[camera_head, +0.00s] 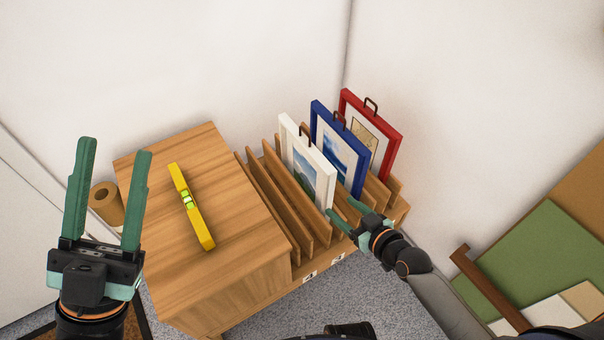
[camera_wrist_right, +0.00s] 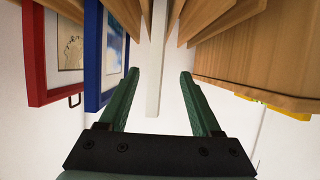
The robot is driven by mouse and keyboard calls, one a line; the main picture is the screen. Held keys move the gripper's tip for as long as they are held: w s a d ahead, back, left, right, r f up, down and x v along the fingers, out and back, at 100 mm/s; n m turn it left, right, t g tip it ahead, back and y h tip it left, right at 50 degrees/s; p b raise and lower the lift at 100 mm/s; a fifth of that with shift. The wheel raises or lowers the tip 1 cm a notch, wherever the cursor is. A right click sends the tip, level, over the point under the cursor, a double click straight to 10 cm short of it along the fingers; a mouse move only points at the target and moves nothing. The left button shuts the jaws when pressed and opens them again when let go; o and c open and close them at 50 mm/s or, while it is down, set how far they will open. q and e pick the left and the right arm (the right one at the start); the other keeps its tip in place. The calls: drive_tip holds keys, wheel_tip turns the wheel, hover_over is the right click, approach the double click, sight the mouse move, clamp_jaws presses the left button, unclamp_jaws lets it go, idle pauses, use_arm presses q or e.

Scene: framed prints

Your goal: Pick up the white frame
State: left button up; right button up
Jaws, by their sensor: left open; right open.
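The white frame (camera_head: 307,165) stands upright in a slotted wooden rack (camera_head: 291,222), with a dark hanger on its top edge. It is the leftmost of three framed prints. My right gripper (camera_head: 340,212) is open at the front of the rack, close to the white frame's lower front corner. In the right wrist view, the white frame (camera_wrist_right: 154,85) shows edge-on between the open fingers of my right gripper (camera_wrist_right: 155,92); I cannot tell whether they touch it. My left gripper (camera_head: 112,148) is open and empty at the far left, away from the frames.
A blue frame (camera_head: 341,150) and a red frame (camera_head: 372,135) stand in slots right of the white one. A yellow spirit level (camera_head: 190,206) lies on the wooden cabinet top (camera_head: 225,180). Empty slots lie left of the white frame. Boards (camera_head: 548,262) lean at the right.

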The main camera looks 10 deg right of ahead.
sight(319, 188)
drive_tip(key=b+x, duration=0.3)
drive_tip(key=x, duration=0.4)
drive_tip(key=shift+w+f, duration=0.15)
drive_tip(key=shift+f, duration=0.1)
drive_tip(key=b+x, duration=0.1)
drive_tip(key=x, duration=0.1)
drive_tip(key=b+x, duration=0.2)
drive_tip(key=x, duration=0.1)
drive_tip(key=shift+d+f, duration=0.2)
drive_tip(key=shift+f, duration=0.1)
use_arm(q)
wheel_tip(319, 188, down, 6)
drive_tip(key=shift+d+n, duration=0.3)
drive_tip(key=shift+n, duration=0.1)
use_arm(e)
drive_tip(key=shift+w, duration=0.1)
drive_tip(key=shift+c, duration=0.2)
clamp_jaws()
drive_tip(key=shift+r, duration=0.25)
